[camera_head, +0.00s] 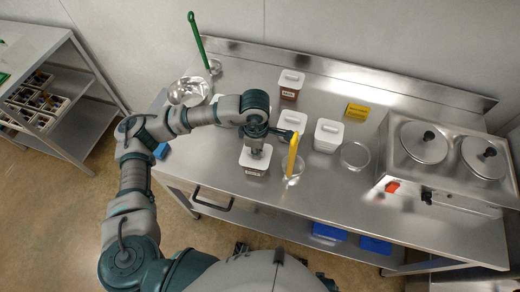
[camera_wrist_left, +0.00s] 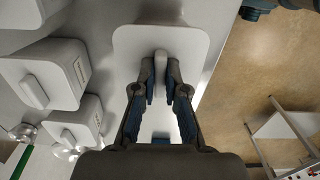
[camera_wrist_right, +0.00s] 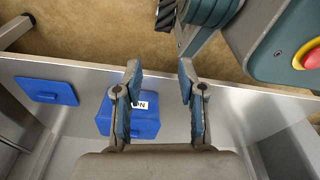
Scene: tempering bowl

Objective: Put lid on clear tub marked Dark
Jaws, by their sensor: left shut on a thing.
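My left gripper (camera_head: 256,147) is shut on the upright handle of a white square lid (camera_wrist_left: 160,35), which shows between its fingers in the left wrist view. In the head view the lid is at the top of a clear tub with dark contents (camera_head: 254,171), near the counter's front edge. A small label shows on the tub's front, too small to read. The gripper hides part of the lid, and I cannot tell whether it is fully seated. My right gripper (camera_wrist_right: 160,68) is open and empty, above a shelf with blue boxes.
A clear cup with a yellow spatula (camera_head: 292,158) stands just right of the held lid. A clear bowl (camera_head: 354,155) and a two-lidded warmer (camera_head: 440,160) are further right. A metal bowl (camera_head: 188,91) is back left.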

